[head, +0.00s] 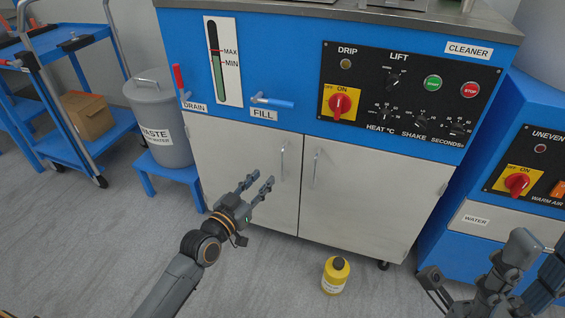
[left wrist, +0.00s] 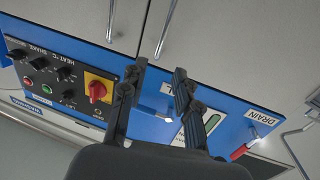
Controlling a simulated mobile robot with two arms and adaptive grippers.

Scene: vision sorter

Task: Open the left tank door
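The left tank door (head: 238,165) is a light grey cabinet door, shut, under the blue tank front. Its upright metal handle (head: 283,160) is near the door's right edge; it also shows in the left wrist view (left wrist: 165,30), beyond the fingertips. My left gripper (head: 262,186) is open and empty, in front of this door, a little lower left of the handle in the head view. In the left wrist view its two fingers (left wrist: 160,72) stand apart with nothing between them. My right gripper (head: 485,288) is at the bottom right, partly cut off, away from the door.
The right tank door (head: 365,195) is shut, its handle (head: 315,170) close to the left one. A waste bin (head: 160,115) on a blue stand is at the left. The floor before the left door is clear.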

